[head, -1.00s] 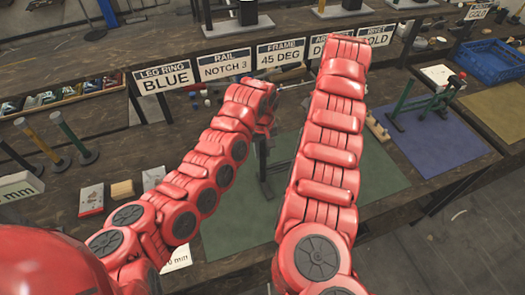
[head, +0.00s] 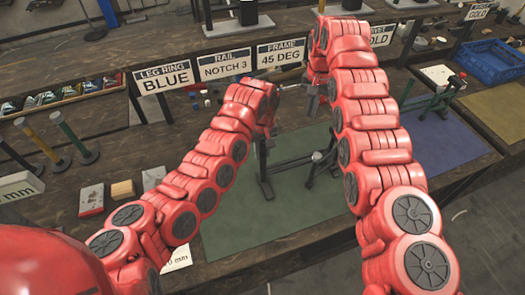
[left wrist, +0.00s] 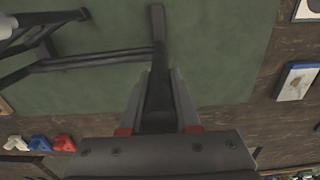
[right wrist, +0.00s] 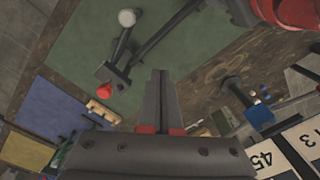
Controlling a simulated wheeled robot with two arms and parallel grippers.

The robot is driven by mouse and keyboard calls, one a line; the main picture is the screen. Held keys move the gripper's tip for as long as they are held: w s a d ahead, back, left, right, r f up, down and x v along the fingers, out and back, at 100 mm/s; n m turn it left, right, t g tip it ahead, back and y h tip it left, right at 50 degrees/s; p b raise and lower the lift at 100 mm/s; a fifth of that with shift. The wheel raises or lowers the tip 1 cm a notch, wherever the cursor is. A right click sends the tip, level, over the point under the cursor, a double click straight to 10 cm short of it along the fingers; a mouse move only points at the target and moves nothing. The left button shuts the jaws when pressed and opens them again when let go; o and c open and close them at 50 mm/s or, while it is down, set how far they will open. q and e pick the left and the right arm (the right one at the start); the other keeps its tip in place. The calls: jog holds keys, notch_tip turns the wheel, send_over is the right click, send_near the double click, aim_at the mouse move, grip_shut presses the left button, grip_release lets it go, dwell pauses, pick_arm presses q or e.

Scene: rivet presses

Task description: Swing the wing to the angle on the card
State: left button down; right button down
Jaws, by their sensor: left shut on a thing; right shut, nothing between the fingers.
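The black frame (head: 290,162) stands on the green mat (head: 260,220), with an upright at each end and a bar between. The card (head: 282,56) behind it reads FRAME 45 DEG. My left gripper (head: 262,135) is shut on a dark post at the frame's left; the left wrist view shows the post (left wrist: 157,30) between the fingers. My right gripper (head: 312,100) is shut and empty, above the mat's far side. The right wrist view shows a frame bar (right wrist: 160,38), a white knob (right wrist: 127,18) and a red knob (right wrist: 104,90). I cannot read the wing's angle.
Other cards, such as LEG RING BLUE (head: 165,79) and RAIL NOTCH 3 (head: 225,66), stand along the back. Coloured posts (head: 70,135) stand left. The green mat's front is clear.

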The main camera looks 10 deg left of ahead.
aim_at(314, 153)
jog(key=s+f+n, duration=0.3)
jog(key=f, duration=0.9)
jog(key=shift+s+d+n+g, duration=0.25)
jog(key=shift+s+n+g, duration=0.05)
jog(key=shift+s+d+f, duration=0.1)
jog(key=shift+d, duration=0.05)
dwell(1.8)
jog(key=shift+s+d, duration=0.9)
jog(key=shift+s, duration=0.25)
